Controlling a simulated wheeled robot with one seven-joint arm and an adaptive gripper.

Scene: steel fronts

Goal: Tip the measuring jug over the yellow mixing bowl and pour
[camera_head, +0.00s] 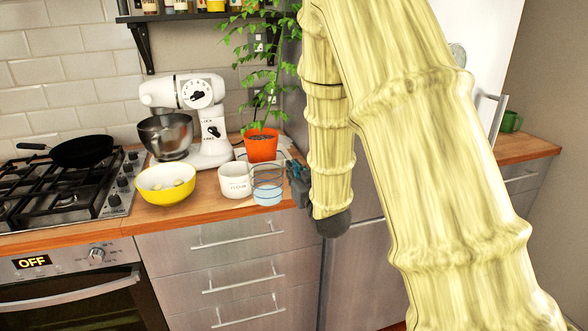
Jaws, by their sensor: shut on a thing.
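The yellow mixing bowl (167,184) stands on the wooden counter between the stove and the white flour pot, with a few pale lumps inside. The clear measuring jug (267,187) is upright at the counter's front edge, right of the flour pot, with pale bluish contents low in it. My gripper (288,173) is at the jug's right side, shut on it. The fingertips are small and partly hidden by the jug and my arm. I cannot tell whether the jug touches the counter.
The white flour pot (235,180) stands between bowl and jug. A stand mixer (205,120) and a plant in an orange pot (262,146) are behind. The stove with a black pan (83,151) is at left. Drawers are below the counter.

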